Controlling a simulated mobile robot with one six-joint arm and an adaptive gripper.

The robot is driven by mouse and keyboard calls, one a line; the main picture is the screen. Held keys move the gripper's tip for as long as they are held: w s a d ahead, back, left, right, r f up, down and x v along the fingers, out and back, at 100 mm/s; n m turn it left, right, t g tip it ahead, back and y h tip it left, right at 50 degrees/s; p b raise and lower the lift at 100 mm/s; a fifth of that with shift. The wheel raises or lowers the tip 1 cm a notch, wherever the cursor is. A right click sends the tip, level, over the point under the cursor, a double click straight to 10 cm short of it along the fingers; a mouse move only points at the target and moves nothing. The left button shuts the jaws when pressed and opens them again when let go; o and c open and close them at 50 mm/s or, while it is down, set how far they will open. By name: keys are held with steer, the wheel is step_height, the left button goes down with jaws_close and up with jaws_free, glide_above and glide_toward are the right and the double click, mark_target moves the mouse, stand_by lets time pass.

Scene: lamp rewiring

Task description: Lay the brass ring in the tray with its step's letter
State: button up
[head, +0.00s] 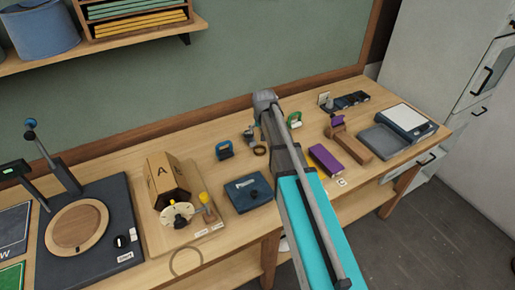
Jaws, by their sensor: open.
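A small dark brassy ring (260,150) lies on the bench just left of my arm; it looks like the brass ring, but it is small in this view. My gripper (250,136) hangs from the far end of my arm, just above and left of this ring. It is open, small and partly hidden, and no held thing shows. A shallow grey tray (378,143) is at the right, with no letter I can read on it. A small white card (342,183) carries a letter, perhaps C.
A dark blue box (248,193), a blue clamp-like item (224,150) and a green one (295,119) stand near my arm. A purple block (325,160), a wooden block (351,145) and a scale-like device (406,121) are at right. A black turntable base (115,225) fills the left.

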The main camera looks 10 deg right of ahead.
stand_by(0.4)
steer(key=b, duration=0.8)
glide_above(260, 151)
steer(key=s, duration=0.2)
step_height(260, 151, down, 8)
steer(key=shift+f, duration=0.15)
steer(key=shift+b+x, duration=2.6)
steer(key=shift+b, duration=0.1)
steer(key=shift+a, duration=0.1)
steer(key=c, duration=1)
steer(key=shift+c, duration=0.2)
